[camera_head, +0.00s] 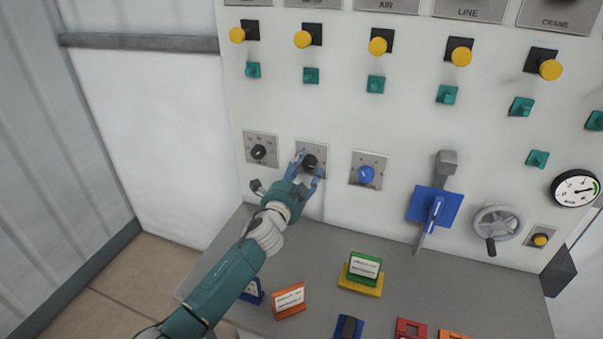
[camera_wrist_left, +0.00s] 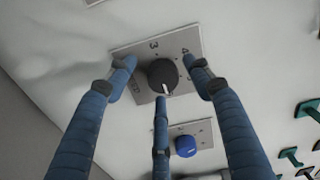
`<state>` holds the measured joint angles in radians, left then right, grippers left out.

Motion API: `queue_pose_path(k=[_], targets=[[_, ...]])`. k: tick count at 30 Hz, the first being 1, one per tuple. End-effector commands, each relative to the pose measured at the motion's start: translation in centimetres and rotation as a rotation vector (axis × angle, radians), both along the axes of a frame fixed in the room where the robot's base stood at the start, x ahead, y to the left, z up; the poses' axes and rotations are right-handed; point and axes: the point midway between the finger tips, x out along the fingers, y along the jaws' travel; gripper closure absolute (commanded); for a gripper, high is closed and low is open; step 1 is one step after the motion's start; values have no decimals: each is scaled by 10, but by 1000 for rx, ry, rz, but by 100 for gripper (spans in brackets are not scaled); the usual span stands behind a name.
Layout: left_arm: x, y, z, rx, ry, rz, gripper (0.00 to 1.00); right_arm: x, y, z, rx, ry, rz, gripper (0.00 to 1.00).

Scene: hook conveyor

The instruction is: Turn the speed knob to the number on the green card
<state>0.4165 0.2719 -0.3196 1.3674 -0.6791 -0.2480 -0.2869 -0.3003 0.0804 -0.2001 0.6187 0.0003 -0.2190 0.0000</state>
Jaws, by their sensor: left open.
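A black knob (camera_head: 309,161) sits on a metal plate on the pale panel, between another black knob (camera_head: 258,151) and a blue knob (camera_head: 366,174). My left gripper (camera_head: 308,171) is open, its blue fingers spread around the middle knob. In the left wrist view the black knob (camera_wrist_left: 162,76) lies between the fingertips (camera_wrist_left: 160,82), with gaps visible at the sides. Its white mark points toward the bottom of that picture. A 3 and a 4 show on its plate (camera_wrist_left: 135,57); other markings are partly hidden.
The shelf (camera_head: 225,258) also holds an orange card (camera_head: 289,300) and other coloured blocks. To the right are a lever on a blue plate (camera_head: 448,205), a handwheel (camera_head: 496,225) and a gauge (camera_head: 575,188). Yellow buttons and teal switches line the panel above.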

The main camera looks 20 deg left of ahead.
Motion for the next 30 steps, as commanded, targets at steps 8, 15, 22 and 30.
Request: queue_pose_path(k=[8, 15, 22, 30], targets=[[-35, 2, -2, 1, 2, -1, 48, 0, 0, 0, 0, 0, 0, 60], [-87, 5, -3, 0, 4, 1, 48, 1, 0, 0, 0, -1, 0, 60], [-115, 7, -2, 0, 4, 3, 48, 1, 0, 0, 0, -1, 0, 60], [-120, 7, -2, 1, 3, 3, 48, 1, 0, 0, 0, -1, 0, 60]])
